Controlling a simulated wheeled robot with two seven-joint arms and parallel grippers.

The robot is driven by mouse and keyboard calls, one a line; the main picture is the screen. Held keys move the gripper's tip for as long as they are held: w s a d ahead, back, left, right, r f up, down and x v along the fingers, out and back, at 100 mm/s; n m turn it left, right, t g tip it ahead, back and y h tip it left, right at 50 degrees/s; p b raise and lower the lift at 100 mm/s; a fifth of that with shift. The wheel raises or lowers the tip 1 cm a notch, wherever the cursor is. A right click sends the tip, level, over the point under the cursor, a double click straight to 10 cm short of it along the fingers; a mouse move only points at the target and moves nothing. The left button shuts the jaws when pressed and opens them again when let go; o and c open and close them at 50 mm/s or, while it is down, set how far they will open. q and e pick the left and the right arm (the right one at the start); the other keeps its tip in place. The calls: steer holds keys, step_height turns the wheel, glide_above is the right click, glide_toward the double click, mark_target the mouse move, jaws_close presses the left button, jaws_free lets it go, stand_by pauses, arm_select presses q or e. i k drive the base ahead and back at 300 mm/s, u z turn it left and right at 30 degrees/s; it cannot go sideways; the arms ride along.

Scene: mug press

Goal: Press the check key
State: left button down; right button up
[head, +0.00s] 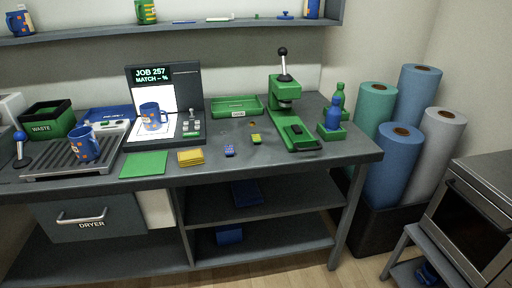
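The checking station (137,82) stands on the bench, left of the middle. Its dark screen (152,74) reads "JOB 257" and "MATCH – %". A blue mug with orange and white marks (151,114) stands upright on its white surface. The key labels are too small to read, so I cannot tell which is the check key. Neither of my grippers is in view.
Another blue mug (84,144) stands on the slatted rack (62,160) at left. A green press (285,110) with bottles beside it stands at right. A green sheet (144,164), yellow pads (190,157) and small blocks lie along the bench front. Coloured rolls (394,165) stand beyond.

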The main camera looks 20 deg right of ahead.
mark_target(195, 133)
steer(key=z, duration=0.4)
steer(key=k, duration=0.3)
steer(key=u, duration=1.1)
steer(key=i, duration=0.95)
steer(key=z, duration=0.55)
steer(key=i, duration=0.95)
steer(key=z, duration=1.1)
